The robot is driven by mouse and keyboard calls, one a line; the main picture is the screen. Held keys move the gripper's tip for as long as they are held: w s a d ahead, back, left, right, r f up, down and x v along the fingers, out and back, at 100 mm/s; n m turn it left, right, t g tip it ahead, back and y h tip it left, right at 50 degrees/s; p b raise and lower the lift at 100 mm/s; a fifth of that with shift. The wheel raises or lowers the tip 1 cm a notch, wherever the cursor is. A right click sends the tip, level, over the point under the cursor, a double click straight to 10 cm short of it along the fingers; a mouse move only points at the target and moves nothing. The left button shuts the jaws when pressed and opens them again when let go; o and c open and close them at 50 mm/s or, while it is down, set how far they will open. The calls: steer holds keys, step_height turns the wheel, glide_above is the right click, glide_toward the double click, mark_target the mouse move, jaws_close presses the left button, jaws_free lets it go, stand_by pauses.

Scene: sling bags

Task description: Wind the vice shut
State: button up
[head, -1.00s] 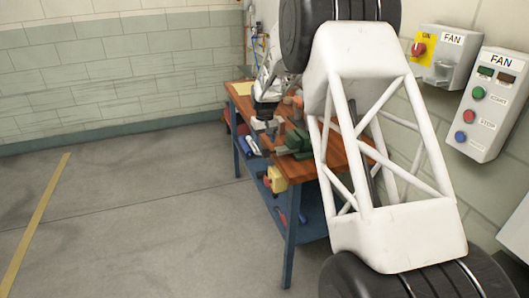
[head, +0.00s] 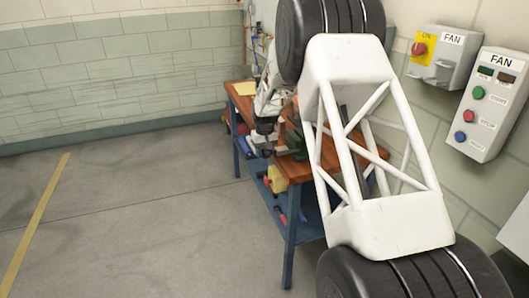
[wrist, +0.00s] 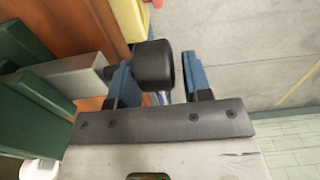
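The vice is green; part of its body (wrist: 25,45) fills the left of the wrist view. In the head view the vice (head: 298,140) sits on the wooden bench, partly hidden behind my arm. A grey bar (wrist: 70,75) reaches from the vice towards a black round knob (wrist: 153,66). My gripper (wrist: 160,82) has two blue fingers standing apart, one on each side of the knob. The left finger looks very close to the knob, and a small gap shows at the right finger. I cannot tell whether either touches. In the head view my gripper (head: 266,140) is small at the bench's front edge.
The wooden bench (head: 345,160) has blue legs and a lower shelf with several items. A yellow block (head: 277,178) is by its front edge. Fan control boxes (head: 490,105) hang on the right wall. The floor (head: 130,210) left of the bench is clear.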

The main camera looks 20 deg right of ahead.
steer(key=c, duration=0.7)
steer(key=shift+o, duration=0.2)
steer(key=shift+t, duration=0.3)
steer(key=shift+s+r+t, duration=0.1)
steer(key=shift+r+t, duration=0.05)
steer(key=shift+t, duration=0.95)
steer(key=shift+s+r+t, duration=0.1)
steer(key=shift+t, duration=1)
steer(key=shift+s+r+t, duration=0.1)
steer(key=shift+s+t, duration=0.05)
steer(key=shift+t, duration=1.3)
steer(key=shift+s+r+t, duration=0.1)
steer(key=shift+t, duration=1.35)
steer(key=o, duration=0.9)
